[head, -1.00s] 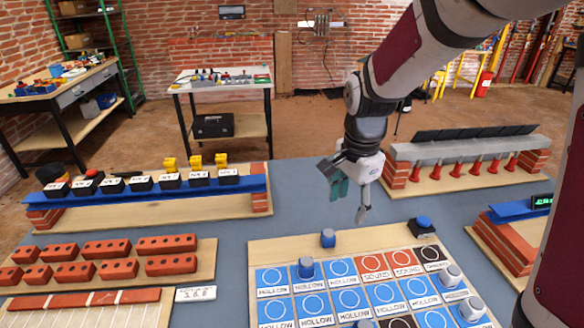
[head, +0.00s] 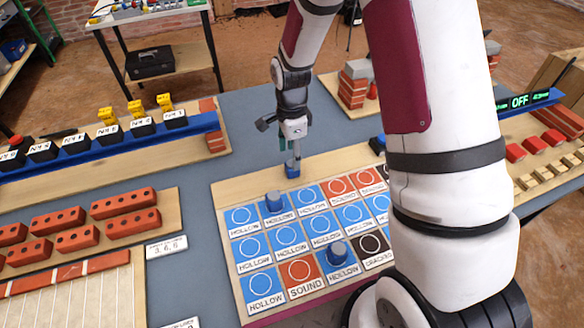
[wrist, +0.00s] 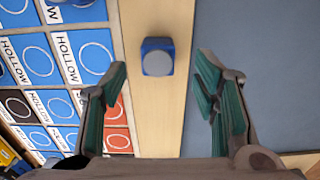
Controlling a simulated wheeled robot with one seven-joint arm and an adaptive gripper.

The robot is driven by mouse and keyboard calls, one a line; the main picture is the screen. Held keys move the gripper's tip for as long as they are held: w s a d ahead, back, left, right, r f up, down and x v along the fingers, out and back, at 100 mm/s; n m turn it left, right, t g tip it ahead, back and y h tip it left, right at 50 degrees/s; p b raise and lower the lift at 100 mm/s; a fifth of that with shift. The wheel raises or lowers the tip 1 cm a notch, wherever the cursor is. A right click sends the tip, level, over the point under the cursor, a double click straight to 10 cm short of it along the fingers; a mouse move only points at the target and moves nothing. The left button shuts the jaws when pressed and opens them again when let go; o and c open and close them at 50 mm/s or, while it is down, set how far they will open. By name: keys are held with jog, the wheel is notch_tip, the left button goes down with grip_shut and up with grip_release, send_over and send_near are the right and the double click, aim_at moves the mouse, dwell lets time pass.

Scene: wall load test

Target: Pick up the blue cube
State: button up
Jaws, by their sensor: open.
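The blue cube (head: 292,170) stands on the bare wooden strip along the far edge of the tile board (head: 228,195). My gripper (head: 290,158) is at the cube in the head view, pointing down, and partly covers it. In the wrist view the cube (wrist: 157,57) has a grey round mark on its face and lies ahead of the gap between the fingertips. The two green-padded fingers (wrist: 162,85) are spread wide, with nothing between them. I see no contact with the cube.
Blue HOLLOW tiles and red SOUND tiles fill the board beside the cube. Other blue blocks with grey tops stand on tiles, one at the upper left (head: 274,202) and one lower down (head: 338,253). Red bricks (head: 78,239) lie at the left. Grey table is clear beyond the board.

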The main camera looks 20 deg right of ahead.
jog(key=shift+s+d+f, duration=0.1)
jog(key=shift+f, duration=1.3)
jog(key=shift+d+f, duration=0.1)
jog(key=shift+f, duration=1.25)
jog(key=c, duration=1.3)
